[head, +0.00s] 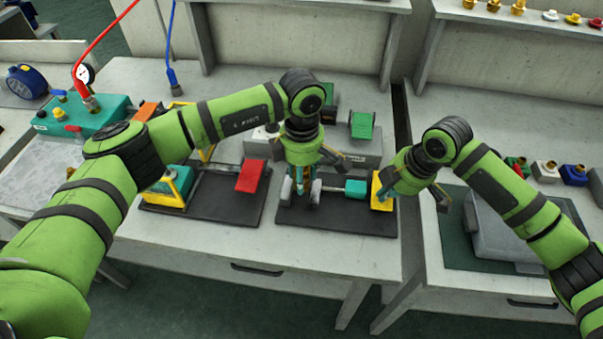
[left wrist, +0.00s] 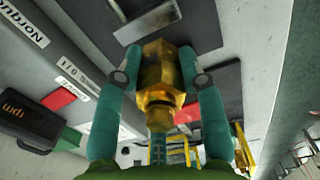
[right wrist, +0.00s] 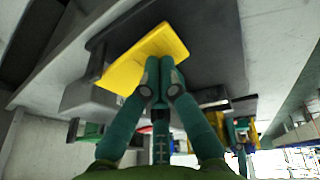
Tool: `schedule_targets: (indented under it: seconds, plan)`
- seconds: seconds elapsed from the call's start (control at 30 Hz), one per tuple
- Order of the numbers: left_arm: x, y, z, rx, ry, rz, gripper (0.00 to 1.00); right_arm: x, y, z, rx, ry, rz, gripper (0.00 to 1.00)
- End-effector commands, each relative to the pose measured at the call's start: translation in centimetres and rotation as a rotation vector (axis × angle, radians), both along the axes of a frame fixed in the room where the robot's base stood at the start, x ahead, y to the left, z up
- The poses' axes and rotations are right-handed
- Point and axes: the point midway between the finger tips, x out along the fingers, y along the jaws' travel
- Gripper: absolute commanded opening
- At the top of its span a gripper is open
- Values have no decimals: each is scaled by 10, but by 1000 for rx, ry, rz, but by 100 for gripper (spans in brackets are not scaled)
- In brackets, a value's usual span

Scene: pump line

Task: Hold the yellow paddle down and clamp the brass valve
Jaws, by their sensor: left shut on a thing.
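The brass valve (left wrist: 160,75) sits between the fingers of my left gripper (left wrist: 160,62) in the left wrist view, with a finger on each side. In the head view my left gripper (head: 304,192) points down over the right black mat, between grey clamp jaws, and hides most of the valve. The yellow paddle (head: 379,190) is at the right end of that mat. My right gripper (head: 386,194) is at the paddle. In the right wrist view its fingertips (right wrist: 161,78) are together, over the near edge of the paddle (right wrist: 140,58), holding nothing between them; contact is hard to judge.
A similar fixture with a red paddle (head: 252,176) stands on the left mat. A teal pump box (head: 80,117) with hoses is at the far left. A grey bin (head: 505,222) and several small valves are on the right table. The front table strip is clear.

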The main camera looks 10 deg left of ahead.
Motion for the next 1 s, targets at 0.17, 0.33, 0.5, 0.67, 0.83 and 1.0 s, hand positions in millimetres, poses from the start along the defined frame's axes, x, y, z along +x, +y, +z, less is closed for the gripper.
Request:
schedule_targets:
  seconds: [0.17, 0.33, 0.5, 0.67, 0.83, 1.0]
  plan:
    - [0, 0, -2, -1, -1, 0, 0, 0, -2, -2, -5, 2, -2, 0]
    - [1, 0, -6, -1, -1, 1, 0, 0, -2, -2, -5, 2, -2, 0]
    - [0, 0, -11, -1, -1, 0, 0, 0, -2, -2, -5, 2, -2, 0]
    - [0, 0, -15, 0, -1, 0, 0, 0, -2, -2, -5, 2, -2, 0]
    - [0, 0, -18, 0, -1, -1, 0, 0, -2, -2, -5, 2, -2, 0]
    - [0, 0, -18, -1, -1, -1, 0, 0, -2, -2, -5, 2, -2, 0]
